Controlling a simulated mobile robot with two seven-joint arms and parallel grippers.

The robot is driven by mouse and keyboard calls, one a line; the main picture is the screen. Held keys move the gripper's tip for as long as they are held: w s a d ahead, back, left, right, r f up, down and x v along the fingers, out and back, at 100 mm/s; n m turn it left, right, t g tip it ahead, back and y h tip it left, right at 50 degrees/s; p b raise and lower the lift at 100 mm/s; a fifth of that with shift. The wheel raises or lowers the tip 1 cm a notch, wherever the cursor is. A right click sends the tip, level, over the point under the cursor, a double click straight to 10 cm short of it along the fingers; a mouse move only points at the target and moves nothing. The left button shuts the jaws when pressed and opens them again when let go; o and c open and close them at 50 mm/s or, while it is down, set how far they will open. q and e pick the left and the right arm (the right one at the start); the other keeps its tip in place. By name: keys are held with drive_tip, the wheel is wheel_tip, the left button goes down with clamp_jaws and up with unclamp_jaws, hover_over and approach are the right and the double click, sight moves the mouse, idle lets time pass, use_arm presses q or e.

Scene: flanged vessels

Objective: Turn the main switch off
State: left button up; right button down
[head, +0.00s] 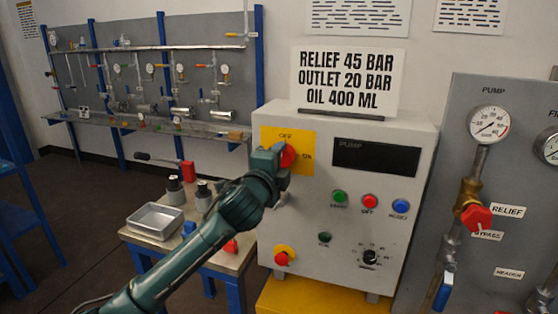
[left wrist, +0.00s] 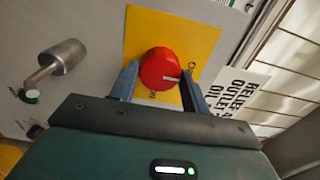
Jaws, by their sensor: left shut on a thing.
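The main switch is a red round knob (head: 288,155) on a yellow plate (head: 270,137) marked OFF at the top and ON at the right, on the grey pump cabinet. My left gripper (head: 281,165) is at the knob and partly hides it in the head view. In the left wrist view, the red knob (left wrist: 160,66) sits between the two fingers of my left gripper (left wrist: 160,80), which is shut on it. My right gripper is not in view.
The cabinet (head: 325,225) carries green, red and blue buttons, a black dial and a small red knob (head: 282,258) on yellow. A low table (head: 240,262) with a metal tray (head: 155,220) stands left of it. A gauge panel (head: 510,130) with a red-handled valve stands right.

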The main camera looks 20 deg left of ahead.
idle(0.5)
use_arm(q)
drive_tip(key=o, duration=1)
drive_tip(key=shift+s, duration=0.15)
drive_tip(key=s+b, duration=0.1)
drive_tip(key=s, duration=0.5)
drive_tip(key=s+b, duration=0.1)
drive_tip(key=s, duration=0.6)
drive_tip(key=shift+a, duration=0.2)
